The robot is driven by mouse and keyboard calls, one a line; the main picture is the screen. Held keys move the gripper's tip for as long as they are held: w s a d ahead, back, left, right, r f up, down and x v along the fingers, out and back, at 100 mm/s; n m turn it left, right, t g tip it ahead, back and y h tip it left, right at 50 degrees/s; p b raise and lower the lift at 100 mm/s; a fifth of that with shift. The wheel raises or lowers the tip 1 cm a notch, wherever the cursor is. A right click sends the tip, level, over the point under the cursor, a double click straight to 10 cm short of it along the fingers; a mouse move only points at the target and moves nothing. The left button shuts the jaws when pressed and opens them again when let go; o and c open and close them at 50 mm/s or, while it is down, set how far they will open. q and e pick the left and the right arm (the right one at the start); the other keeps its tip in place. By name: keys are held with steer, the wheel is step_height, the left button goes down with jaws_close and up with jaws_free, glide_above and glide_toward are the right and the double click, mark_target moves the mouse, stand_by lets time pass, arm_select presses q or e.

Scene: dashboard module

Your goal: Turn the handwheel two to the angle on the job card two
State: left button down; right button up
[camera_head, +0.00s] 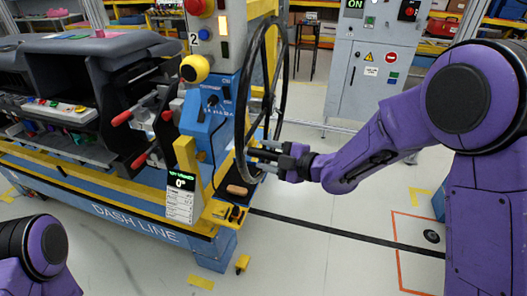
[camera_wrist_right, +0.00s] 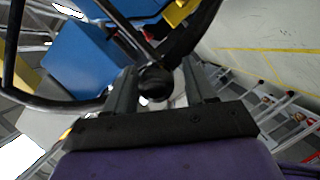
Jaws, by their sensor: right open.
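The handwheel is a large black ring seen nearly edge-on (camera_head: 241,105), mounted by the blue and yellow station marked 2. Its dark rim also curves through the right wrist view (camera_wrist_right: 45,102). My right gripper (camera_head: 262,158) is at the lower part of the wheel. In the right wrist view my right gripper (camera_wrist_right: 157,88) is open, with a dark round knob (camera_wrist_right: 154,80) between its fingers; whether they touch it is unclear. A card stand with a green-lit display reading 0° (camera_head: 180,181) stands left of the wheel; its smaller print is unreadable. My left gripper is out of view.
A blue box (camera_head: 207,122) and a yellow post (camera_head: 187,165) stand left of the wheel. The dashboard module (camera_head: 70,70) with red-handled clamps fills the left. A grey cabinet (camera_head: 372,75) stands behind.

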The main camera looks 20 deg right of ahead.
steer(key=shift+w+a+f, duration=0.15)
steer(key=shift+w+a, duration=0.3)
steer(key=shift+w, duration=0.1)
jaws_close()
steer(key=shift+w+r+p, duration=0.1)
steer(key=shift+r+p, duration=0.65)
steer(key=shift+p, duration=0.2)
steer(key=shift+m+g, duration=0.3)
steer(key=shift+m, duration=0.3)
step_height(320, 180, up, 4)
steer(key=p, duration=0.4)
steer(key=shift+w+d+r+p, duration=0.15)
steer(key=shift+r+p, duration=0.05)
steer(key=shift+p, duration=0.1)
step_height(320, 180, up, 8)
steer(key=w+d+p, duration=0.2)
steer(key=p, duration=0.3)
steer(key=shift+w, duration=0.3)
steer(key=shift+r, duration=0.1)
